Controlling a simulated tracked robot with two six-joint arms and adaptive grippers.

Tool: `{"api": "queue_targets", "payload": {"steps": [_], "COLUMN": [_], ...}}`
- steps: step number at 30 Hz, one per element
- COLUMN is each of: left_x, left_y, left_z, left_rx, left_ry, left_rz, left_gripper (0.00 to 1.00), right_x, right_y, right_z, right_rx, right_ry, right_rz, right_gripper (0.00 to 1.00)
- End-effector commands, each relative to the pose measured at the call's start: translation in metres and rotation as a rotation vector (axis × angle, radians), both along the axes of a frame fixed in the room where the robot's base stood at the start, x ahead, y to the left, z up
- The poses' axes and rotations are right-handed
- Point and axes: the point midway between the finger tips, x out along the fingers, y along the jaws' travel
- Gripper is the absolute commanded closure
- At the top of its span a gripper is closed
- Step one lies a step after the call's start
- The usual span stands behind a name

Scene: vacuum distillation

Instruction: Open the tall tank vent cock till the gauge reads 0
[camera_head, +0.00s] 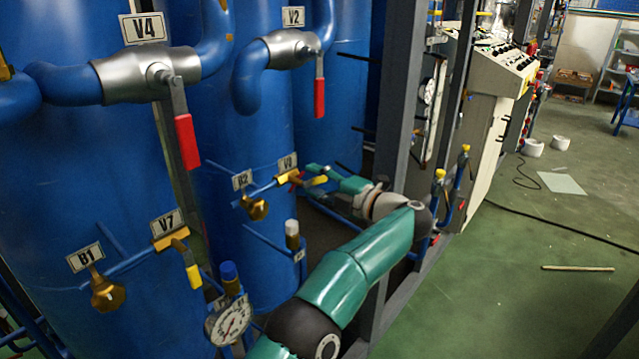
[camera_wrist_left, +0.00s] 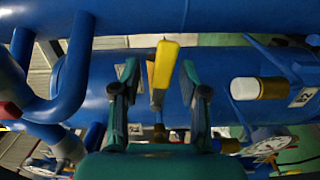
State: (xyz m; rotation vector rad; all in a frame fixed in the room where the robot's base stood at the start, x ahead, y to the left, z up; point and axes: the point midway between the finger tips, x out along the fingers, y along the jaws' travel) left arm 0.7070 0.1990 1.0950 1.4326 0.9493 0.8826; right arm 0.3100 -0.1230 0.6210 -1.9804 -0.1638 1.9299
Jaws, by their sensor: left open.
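A brass cock with a yellow handle (camera_head: 317,181) sits on a thin blue pipe from the rear blue tank (camera_head: 245,130), beside a small tag that seems to read V8 (camera_head: 288,162). My left gripper (camera_head: 322,173) is at this handle, reaching in from the right. In the left wrist view, the yellow handle (camera_wrist_left: 162,66) stands between my two open fingers (camera_wrist_left: 160,80), with a gap on both sides. A round white dial gauge (camera_head: 229,320) is low in the head view; its reading is too small to tell. My right gripper is not in view.
Another yellow-handled cock (camera_head: 193,275), tagged V7, is on the nearer tank. Red-handled valves V4 (camera_head: 187,140) and V2 (camera_head: 319,97) are above. A white-capped fitting (camera_head: 292,235) stands close to my forearm. A grey frame post (camera_head: 400,90) rises behind my wrist. Green floor is open at right.

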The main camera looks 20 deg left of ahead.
Motion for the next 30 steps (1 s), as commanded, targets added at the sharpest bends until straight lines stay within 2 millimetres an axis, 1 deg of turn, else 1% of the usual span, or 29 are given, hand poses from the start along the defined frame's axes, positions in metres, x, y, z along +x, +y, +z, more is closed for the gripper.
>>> {"api": "queue_targets", "payload": {"steps": [12, 17, 24, 25, 28, 30], "left_x": [-0.024, -0.029, -0.030, -0.030, -0.028, -0.023], "left_y": [-0.055, -0.065, -0.066, -0.066, -0.065, -0.062], "left_z": [-0.003, -0.003, -0.003, -0.003, -0.004, -0.008], "left_rx": [0.000, 0.000, 0.000, 0.000, 0.007, 0.029], "left_ry": [0.002, 0.002, 0.002, 0.002, 0.008, 0.022], "left_rz": [-0.003, -0.002, -0.001, -0.001, -0.005, -0.022], "left_gripper": [0.56, 0.56, 0.56, 0.58, 0.75, 0.86], "right_x": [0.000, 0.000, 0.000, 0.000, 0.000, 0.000], "right_y": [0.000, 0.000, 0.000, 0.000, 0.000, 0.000], "right_z": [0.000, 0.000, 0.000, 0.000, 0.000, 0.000], "right_rx": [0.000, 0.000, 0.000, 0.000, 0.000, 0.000], "right_ry": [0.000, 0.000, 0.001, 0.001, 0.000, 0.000], "right_rz": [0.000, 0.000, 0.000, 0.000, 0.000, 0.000], "right_gripper": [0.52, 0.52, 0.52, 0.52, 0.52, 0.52]}}
